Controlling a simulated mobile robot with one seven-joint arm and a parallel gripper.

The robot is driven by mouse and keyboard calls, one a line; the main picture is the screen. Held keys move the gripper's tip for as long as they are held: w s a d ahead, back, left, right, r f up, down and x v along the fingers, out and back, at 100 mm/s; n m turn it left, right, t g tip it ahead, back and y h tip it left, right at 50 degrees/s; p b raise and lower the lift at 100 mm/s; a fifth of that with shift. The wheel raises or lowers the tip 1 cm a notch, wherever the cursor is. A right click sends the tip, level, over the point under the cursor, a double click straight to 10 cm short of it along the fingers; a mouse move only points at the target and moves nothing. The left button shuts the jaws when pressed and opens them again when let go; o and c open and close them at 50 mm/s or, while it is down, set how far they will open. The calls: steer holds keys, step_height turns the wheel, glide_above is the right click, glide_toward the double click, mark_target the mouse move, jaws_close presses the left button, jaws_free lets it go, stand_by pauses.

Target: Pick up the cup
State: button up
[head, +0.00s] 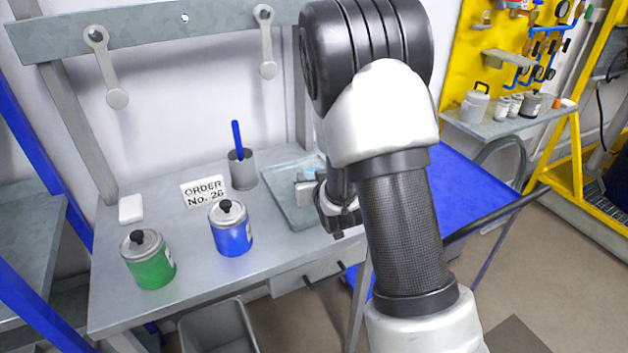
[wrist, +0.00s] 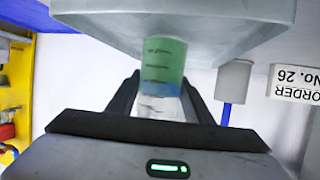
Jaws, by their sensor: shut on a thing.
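The cup (wrist: 163,65) shows in the wrist view as a small see-through beaker with dark marks, green and blue over most of its length and clear at the end nearer my gripper. My gripper (wrist: 161,88) is shut on it, with one dark finger on each side. In the head view my gripper (head: 309,191) is over the grey tray (head: 283,213) on the bench, partly behind my arm. The tray fills the top of the wrist view, which is upside down. I cannot tell whether the cup touches the tray.
A grey holder (head: 242,172) with a blue stick stands left of the tray, near the order sign (head: 204,190). A blue can (head: 231,232) and a green can (head: 148,262) stand nearer the front. A white block (head: 131,208) lies at the left. A bin (head: 217,328) is below.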

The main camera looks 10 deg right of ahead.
step_height(320, 180, up, 9)
steer(key=shift+d+f+p, duration=0.15)
steer(key=shift+p, duration=0.15)
stand_by(0.5)
